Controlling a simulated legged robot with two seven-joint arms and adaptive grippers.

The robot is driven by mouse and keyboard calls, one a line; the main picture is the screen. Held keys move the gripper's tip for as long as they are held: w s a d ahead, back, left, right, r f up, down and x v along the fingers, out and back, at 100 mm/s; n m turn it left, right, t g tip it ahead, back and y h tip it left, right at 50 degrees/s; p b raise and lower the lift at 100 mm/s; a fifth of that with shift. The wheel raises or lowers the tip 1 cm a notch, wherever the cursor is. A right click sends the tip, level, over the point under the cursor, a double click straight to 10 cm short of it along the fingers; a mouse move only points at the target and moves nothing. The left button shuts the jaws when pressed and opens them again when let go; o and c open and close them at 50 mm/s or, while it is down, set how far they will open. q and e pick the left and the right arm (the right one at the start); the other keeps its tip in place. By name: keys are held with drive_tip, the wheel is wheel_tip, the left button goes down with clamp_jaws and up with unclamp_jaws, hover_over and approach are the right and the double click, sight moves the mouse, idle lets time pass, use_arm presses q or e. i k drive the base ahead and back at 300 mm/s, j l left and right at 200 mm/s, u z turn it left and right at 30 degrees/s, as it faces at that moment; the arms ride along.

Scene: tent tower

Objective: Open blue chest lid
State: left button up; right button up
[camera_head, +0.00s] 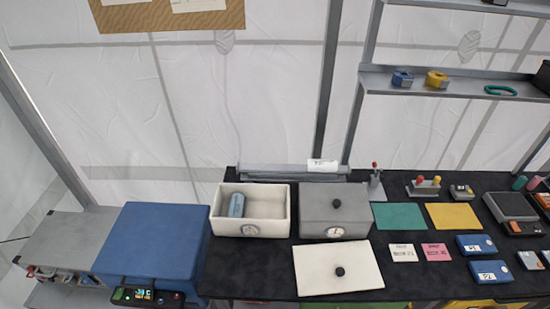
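The blue chest (152,250) stands at the lower left, beside the left end of the dark table. Its flat blue lid (160,232) looks shut. A dark control panel (148,297) with a small lit green display sits at the chest's front edge. The lower front of the chest is cut off by the picture's bottom edge. Neither of my grippers shows in the head view.
The dark table (255,283) carries an open white box (277,227) holding a blue-grey cylinder, a grey knobbed box (319,202), a loose white knobbed lid (313,268) and several small items. A grey bench (65,240) stands left of the chest.

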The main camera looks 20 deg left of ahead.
sight(152, 242)
drive_tip(key=u, duration=2.3)
